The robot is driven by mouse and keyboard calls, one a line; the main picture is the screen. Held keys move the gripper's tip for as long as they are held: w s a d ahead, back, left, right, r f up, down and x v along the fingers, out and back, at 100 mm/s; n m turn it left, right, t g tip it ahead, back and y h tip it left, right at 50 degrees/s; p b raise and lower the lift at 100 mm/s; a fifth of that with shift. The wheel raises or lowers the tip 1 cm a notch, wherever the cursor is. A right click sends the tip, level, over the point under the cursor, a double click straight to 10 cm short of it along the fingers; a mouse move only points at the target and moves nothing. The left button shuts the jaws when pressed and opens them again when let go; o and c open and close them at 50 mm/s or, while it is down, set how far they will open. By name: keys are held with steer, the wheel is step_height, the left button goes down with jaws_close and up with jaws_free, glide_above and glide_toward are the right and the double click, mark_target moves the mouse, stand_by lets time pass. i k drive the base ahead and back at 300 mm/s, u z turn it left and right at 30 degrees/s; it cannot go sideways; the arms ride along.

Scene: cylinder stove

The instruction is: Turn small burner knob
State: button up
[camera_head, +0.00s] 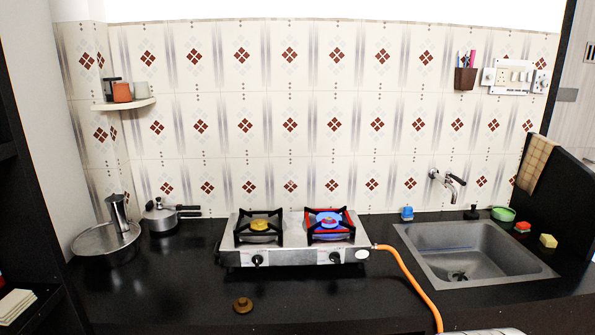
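A two-burner steel stove (297,256) stands on the black counter in the middle of the head view. The left burner (260,225) has a small yellow cap under a black pan support. The right burner (329,220) shows blue in the middle with red around it, perhaps a flame. Two black knobs sit on the stove's front face: the left knob (257,260) below the left burner and the right knob (335,257) below the right burner. Their turn angles are too small to read. My gripper is not in view.
An orange hose (410,278) runs from the stove's right side to the front edge. A sink (470,252) lies right. A lidded pan (106,241) and a pressure cooker (162,217) stand left. A round brown object (243,305) is in front of the stove. Black counter surrounds it.

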mark_target(333, 255)
steer(key=z, duration=0.1)
steer(key=i, duration=1)
steer(key=u, duration=0.2)
